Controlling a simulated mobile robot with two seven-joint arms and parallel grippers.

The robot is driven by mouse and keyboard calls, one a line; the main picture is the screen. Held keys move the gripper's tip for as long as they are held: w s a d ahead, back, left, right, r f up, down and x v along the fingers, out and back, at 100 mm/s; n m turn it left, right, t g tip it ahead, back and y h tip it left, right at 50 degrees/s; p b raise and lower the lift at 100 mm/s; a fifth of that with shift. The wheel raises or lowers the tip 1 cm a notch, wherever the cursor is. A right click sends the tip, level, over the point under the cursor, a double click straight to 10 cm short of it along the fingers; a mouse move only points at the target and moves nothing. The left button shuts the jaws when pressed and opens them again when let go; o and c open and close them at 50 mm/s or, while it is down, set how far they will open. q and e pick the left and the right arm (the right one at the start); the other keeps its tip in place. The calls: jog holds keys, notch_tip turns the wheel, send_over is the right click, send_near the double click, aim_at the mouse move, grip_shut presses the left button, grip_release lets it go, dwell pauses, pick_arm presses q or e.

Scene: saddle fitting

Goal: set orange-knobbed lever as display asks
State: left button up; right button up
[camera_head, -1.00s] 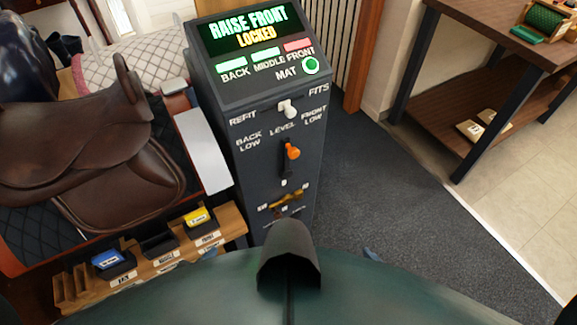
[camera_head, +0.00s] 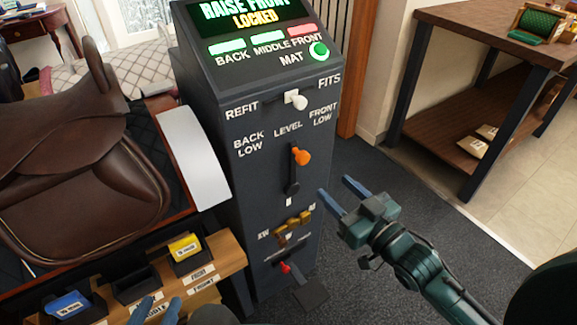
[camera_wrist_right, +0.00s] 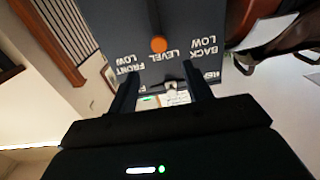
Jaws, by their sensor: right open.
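My right gripper (camera_head: 338,193) is open and empty, right of the console and lower than the orange knob. In the right wrist view the orange knob (camera_wrist_right: 158,45) shows upside down, beyond and between the open fingers (camera_wrist_right: 163,95), not touched. My left gripper (camera_head: 156,308) shows only spread blue fingertips at the bottom left, by the wooden rack.
Other console controls are a white-knobbed lever (camera_head: 296,99), a brass lever (camera_head: 292,224) and a red-knobbed lever (camera_head: 286,267). BACK and MIDDLE lamps are green, FRONT is red. A saddle (camera_head: 80,170) and labelled rack (camera_head: 225,265) stand left.

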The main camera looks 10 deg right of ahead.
aim_at(305, 159)
pick_arm(q)
jog(key=shift+d+f+b, duration=0.1)
jog(key=shift+f+b, duration=0.1)
jog(key=shift+b, duration=0.4)
pick_arm(e)
jog(key=x, duration=1.2)
jog(key=shift+w+a, duration=0.1)
jog(key=shift+w, duration=0.2)
